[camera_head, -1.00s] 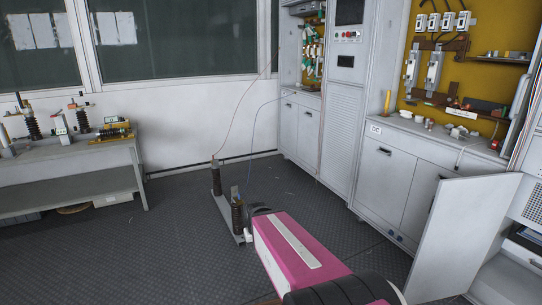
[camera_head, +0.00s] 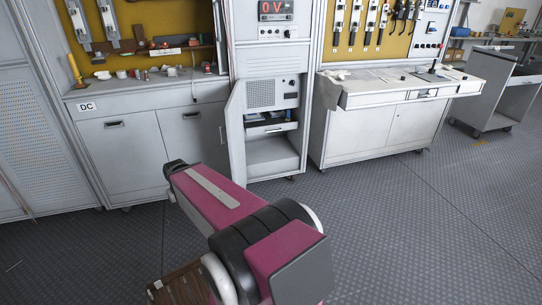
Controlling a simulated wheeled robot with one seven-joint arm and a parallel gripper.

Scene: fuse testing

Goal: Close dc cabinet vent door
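The vent door (camera_head: 236,138) is a tall light-grey panel at the lower part of the centre cabinet (camera_head: 268,67). It stands open at the left side of the opening, swung outward and seen at a steep angle. Behind it the open compartment (camera_head: 272,152) shows a shelf with dark items and a bare lower space. My pink and black arm reaches up from the bottom centre, in front of and below the door, with floor visible between them. My gripper cannot be made out, so its state and any contact are hidden.
The DC cabinet (camera_head: 127,147) with two shut lower doors stands left of the open door. A workbench (camera_head: 362,133) with a projecting top stands to the right. A grey cart (camera_head: 490,95) is at the far right. The dark floor (camera_head: 400,235) at right is clear.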

